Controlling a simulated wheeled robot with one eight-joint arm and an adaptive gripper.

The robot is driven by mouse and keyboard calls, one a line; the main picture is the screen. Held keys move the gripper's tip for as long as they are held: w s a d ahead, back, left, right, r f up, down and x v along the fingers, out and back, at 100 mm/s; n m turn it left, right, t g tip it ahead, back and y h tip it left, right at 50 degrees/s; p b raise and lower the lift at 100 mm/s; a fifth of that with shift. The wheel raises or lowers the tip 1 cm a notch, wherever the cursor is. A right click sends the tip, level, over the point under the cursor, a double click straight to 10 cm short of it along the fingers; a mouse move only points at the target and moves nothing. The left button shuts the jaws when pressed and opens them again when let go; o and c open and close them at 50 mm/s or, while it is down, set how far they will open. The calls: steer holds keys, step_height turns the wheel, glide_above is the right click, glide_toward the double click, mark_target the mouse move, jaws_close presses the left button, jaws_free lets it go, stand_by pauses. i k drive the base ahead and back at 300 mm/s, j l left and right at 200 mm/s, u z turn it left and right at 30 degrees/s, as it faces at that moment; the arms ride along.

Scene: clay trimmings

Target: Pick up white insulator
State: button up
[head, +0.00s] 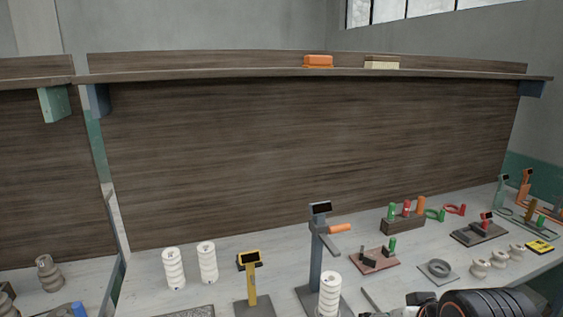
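Two white ribbed insulators stand upright on the pale bench at the left, a left one (174,269) and a right one (207,263), a small gap apart. A third white ribbed insulator (329,295) stands upright at the foot of a blue-grey post stand, near the bottom edge. A black rounded part that looks like my arm shows at the bottom right, cut off by the frame. I cannot make out my gripper's fingers.
A yellow stand (252,280) and the blue-grey post stand (317,250) with an orange handle rise from the bench. A wooden back panel (300,150) closes the rear.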

mark_target(331, 280)
steer(key=u, duration=1.45)
steer(key=k+l+u, duration=0.4)
steer(key=k+l, duration=0.15)
steer(key=k, duration=0.25)
steer(key=k+l+u, duration=0.2)
steer(key=k, duration=0.2)
steer(key=k+l+u, duration=0.2)
steer(key=k, duration=0.25)
steer(key=i+j, duration=0.05)
steer(key=j, duration=0.05)
